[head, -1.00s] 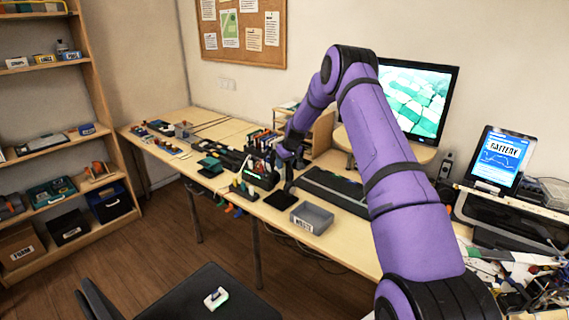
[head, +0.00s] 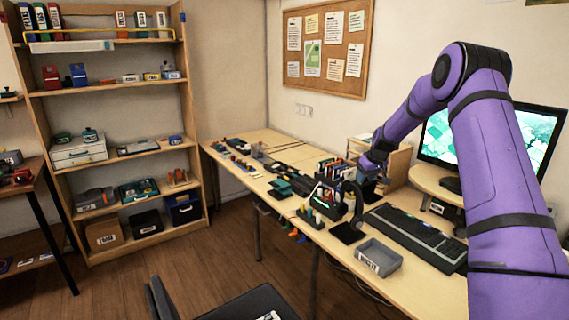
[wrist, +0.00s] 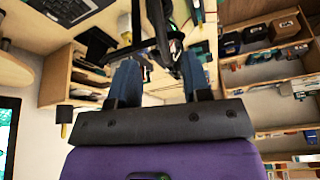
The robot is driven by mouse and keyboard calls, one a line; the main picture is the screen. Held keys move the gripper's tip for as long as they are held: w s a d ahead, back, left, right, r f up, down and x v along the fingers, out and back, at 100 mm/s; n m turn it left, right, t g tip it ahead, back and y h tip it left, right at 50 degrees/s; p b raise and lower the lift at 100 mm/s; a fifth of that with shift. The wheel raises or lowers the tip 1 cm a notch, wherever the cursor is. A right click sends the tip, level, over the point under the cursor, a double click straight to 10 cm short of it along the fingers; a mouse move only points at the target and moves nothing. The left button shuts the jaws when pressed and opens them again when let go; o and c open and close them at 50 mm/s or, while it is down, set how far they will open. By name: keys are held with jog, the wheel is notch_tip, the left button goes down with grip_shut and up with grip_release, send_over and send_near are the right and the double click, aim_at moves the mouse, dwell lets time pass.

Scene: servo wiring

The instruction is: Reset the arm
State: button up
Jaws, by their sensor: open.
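My purple arm reaches from the right side of the head view over the long wooden desk. My gripper (head: 366,168) is at its far end, over the desk beside the small wooden shelf unit; its fingers are small and partly hidden there. In the wrist view, my gripper (wrist: 160,80) shows two blue-grey fingers spread apart, with nothing visibly held between them. A dark stand-like item and cables show beyond the fingers; I cannot tell whether they touch.
The desk (head: 285,235) carries a grey bin (head: 379,257), a black keyboard (head: 415,232), a monitor (head: 490,140) and several small parts. A tall shelf (head: 115,105) stands at the left. A dark chair (head: 245,305) is in front. Floor between chair and shelf is open.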

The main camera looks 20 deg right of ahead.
jog(key=s+a+r, duration=0.9)
jog(key=s+r, duration=0.2)
jog(key=r, duration=0.1)
jog(key=s+a+r, duration=0.8)
jog(key=s+r, duration=0.2)
jog(key=r, duration=0.3)
jog(key=s+a, duration=0.3)
jog(key=s, duration=1.2)
jog(key=s+a+m, duration=0.1)
jog(key=s+a, duration=0.3)
jog(key=s, duration=1.1)
jog(key=shift+s+a+r+t+h, duration=0.2)
jog(key=shift+s+t+h, duration=0.1)
jog(key=shift+t, duration=0.1)
